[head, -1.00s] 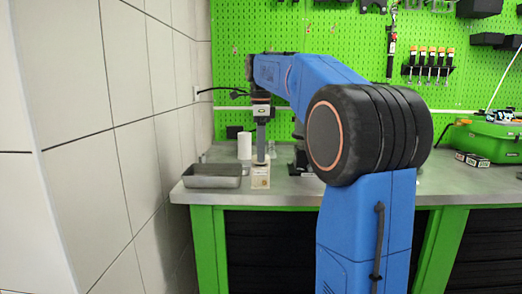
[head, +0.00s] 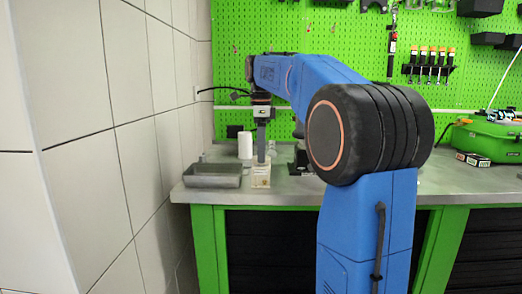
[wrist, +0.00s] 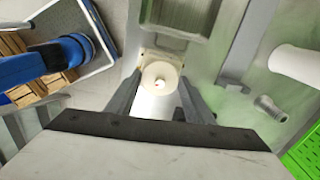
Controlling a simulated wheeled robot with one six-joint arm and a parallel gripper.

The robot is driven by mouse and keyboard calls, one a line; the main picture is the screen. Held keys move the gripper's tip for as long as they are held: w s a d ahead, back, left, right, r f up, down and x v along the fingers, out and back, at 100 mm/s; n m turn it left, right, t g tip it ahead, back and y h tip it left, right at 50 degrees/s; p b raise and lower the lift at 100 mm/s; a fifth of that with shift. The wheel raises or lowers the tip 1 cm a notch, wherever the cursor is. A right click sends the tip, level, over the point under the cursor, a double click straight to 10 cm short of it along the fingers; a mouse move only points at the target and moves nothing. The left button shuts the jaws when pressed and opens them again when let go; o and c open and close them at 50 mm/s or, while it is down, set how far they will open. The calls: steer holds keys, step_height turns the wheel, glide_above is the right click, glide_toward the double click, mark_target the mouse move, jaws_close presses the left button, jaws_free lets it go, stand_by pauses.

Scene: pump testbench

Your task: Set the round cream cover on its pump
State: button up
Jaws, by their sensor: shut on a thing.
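The round cream cover (wrist: 161,77) has a hole in its middle and shows between my fingertips in the wrist view. My gripper (wrist: 158,92) points down and is shut on the cover's sides. A squarish cream pump block (head: 260,182) stands near the front edge of the bench, right under my gripper (head: 262,160) in the head view. In the wrist view the block's corners show around the far side of the cover. The cover is over the block, but I cannot tell whether it is seated or just above it.
A grey metal tray (head: 212,182) lies just left of the block on the bench (head: 330,190). A white cylinder (head: 244,145) stands behind, with a small grey fitting (wrist: 270,108) near it. A tiled wall (head: 120,120) closes the left side.

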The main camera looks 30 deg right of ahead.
steer(key=shift+f, duration=0.45)
stand_by(0.3)
steer(key=o, duration=1.2)
step_height(320, 180, up, 12)
steer(key=s+a+f+n+t, duration=0.2)
steer(key=s+a+f+n, duration=0.9)
steer(key=s+f, duration=0.35)
steer(key=s+a+f+n+t, duration=0.1)
steer(key=s+f+n, duration=0.3)
steer(key=f, duration=0.3)
steer(key=s+a+f+n+t, duration=0.1)
steer(key=s+a+f+n, duration=0.1)
steer(key=s+f+n, duration=0.2)
steer(key=s+a+f+n, duration=0.1)
steer(key=s+f+n, duration=0.4)
steer(key=f, duration=0.6)
steer(key=shift+s+a+f+t, duration=0.1)
steer(key=shift+s+a+t, duration=0.1)
steer(key=shift+s, duration=0.5)
steer(key=shift+s+a+t, duration=0.15)
steer(key=shift+s+t, duration=0.05)
steer(key=shift+s, duration=0.5)
